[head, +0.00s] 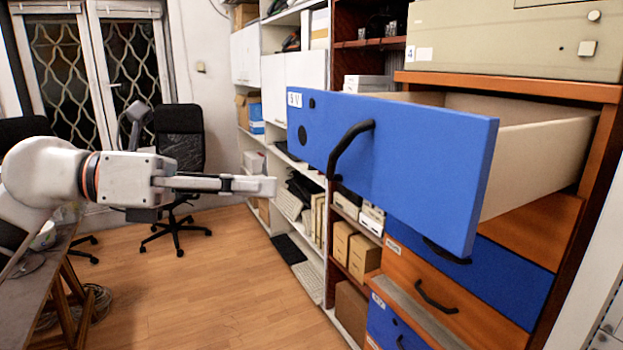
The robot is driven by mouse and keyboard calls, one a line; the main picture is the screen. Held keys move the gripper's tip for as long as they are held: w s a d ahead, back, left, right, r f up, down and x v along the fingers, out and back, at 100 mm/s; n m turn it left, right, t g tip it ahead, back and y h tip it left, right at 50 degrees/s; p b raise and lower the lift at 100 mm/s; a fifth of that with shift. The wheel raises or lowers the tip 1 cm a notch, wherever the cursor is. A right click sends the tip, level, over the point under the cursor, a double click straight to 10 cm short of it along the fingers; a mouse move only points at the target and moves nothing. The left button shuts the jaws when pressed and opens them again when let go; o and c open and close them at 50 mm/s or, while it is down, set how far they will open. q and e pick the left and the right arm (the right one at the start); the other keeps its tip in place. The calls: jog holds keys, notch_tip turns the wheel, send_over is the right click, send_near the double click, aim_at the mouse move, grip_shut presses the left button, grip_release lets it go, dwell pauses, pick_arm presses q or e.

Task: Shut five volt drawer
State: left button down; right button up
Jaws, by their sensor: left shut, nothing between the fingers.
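The five volt drawer (425,155) is pulled out of the wooden cabinet at the right of the head view. Its front is blue, with a "5 V" label (295,100) at the upper left and a black curved handle (348,146). The pale inner side wall (535,158) shows behind the front. My left gripper (273,187) comes in from the left and is shut and empty. In the picture its tips are left of the drawer front and below the label, apart from the handle. My right gripper is not in view.
Below are more drawers, including an orange one with a black handle (436,298). A beige instrument (515,35) sits above. White shelves (268,120) stand behind, a black office chair (180,150) at the back, and a wooden table (35,275) at left. The wooden floor (215,290) between is clear.

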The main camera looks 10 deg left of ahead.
pick_arm(q)
jog(key=a+r+t+y, duration=0.2)
jog(key=a+t+y, duration=0.1)
jog(key=a+y, duration=0.1)
jog(key=w+r+p+x, duration=0.1)
jog(key=p+x, duration=0.2)
jog(key=x, duration=1)
jog(key=shift+w+r+m, duration=0.25)
jog(key=shift+w+m, duration=0.1)
jog(key=shift+m, duration=0.05)
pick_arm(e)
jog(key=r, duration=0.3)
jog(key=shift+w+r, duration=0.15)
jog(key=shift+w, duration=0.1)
pick_arm(q)
jog(key=shift+a, duration=0.1)
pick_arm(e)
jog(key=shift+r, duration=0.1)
